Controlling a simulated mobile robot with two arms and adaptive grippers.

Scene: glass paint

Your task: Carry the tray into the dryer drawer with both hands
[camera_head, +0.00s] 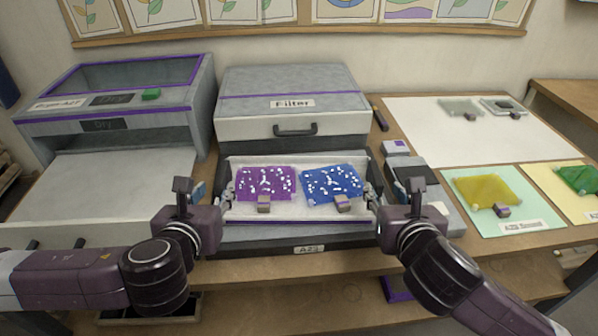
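The white tray (288,211) sits level in front of the Filter box. It holds a purple speckled piece (266,181) and a blue speckled piece (332,182), each with a small clip-like block at its front edge. My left gripper (228,192) is at the tray's left end and my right gripper (373,193) at its right end. The fingers are small and partly hidden, so I cannot tell whether they are closed on the tray. The dryer drawer (105,185) is pulled out at the left, with an empty pale floor; my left arm covers part of its front.
The dryer (120,95) stands behind its drawer. The Filter box (292,102) is directly behind the tray. A grey device (420,180) stands close right of the tray. Green and yellow sheets with painted pieces lie further right, before a large white sheet (480,140).

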